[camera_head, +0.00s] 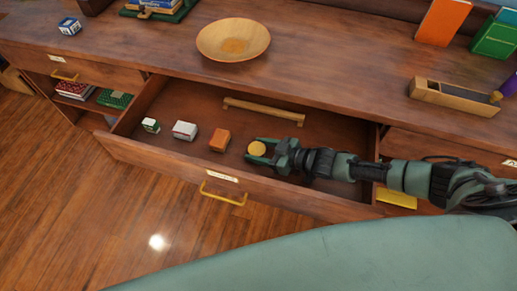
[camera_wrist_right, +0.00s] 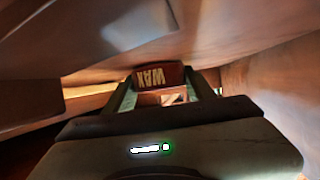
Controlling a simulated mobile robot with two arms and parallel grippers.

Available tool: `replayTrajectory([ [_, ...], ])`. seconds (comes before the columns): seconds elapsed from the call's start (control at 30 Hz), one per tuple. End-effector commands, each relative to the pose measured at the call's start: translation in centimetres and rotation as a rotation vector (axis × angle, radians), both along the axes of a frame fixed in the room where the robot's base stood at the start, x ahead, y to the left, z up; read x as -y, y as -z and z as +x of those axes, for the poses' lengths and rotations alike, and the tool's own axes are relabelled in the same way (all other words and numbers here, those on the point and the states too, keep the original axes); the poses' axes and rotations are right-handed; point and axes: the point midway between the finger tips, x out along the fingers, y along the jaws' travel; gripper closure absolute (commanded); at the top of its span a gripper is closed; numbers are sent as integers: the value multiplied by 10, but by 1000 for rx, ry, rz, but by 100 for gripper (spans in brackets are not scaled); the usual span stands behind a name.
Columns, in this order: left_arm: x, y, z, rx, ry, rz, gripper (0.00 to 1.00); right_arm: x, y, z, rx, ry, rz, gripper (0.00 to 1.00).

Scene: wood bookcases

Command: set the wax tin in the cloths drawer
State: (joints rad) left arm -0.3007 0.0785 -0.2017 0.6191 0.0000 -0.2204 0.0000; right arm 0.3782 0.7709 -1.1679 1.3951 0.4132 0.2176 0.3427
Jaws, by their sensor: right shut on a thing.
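The wax tin (camera_head: 257,149) shows as a round yellow top between the fingers of my right gripper (camera_head: 255,150). In the right wrist view its dark red side with the word WAX (camera_wrist_right: 158,76) sits between the fingertips. My right gripper is shut on it, inside the open drawer (camera_head: 195,103) near its front right part. I cannot tell whether the tin touches the drawer floor. The label on the drawer front (camera_head: 222,175) is too small to read. My left gripper is not in view.
In the drawer lie a green-white box (camera_head: 150,125), a white-red box (camera_head: 185,130) and an orange-brown box (camera_head: 219,140), left of the tin. A wooden divider bar (camera_head: 263,110) lies behind.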

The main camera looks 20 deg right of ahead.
Motion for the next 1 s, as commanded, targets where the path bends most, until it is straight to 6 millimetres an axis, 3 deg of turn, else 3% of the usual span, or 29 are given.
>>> replayTrajectory([
  [0.03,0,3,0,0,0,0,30,0,3,0,1,0,1,100],
  [0.07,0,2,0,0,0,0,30,0,2,0,0,0,0,40],
  [0.13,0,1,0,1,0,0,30,0,2,0,0,0,0,23],
  [0.53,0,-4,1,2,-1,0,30,1,-4,-1,-1,0,0,23],
  [1.0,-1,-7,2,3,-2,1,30,61,-37,-62,-4,1,-1,23],
])
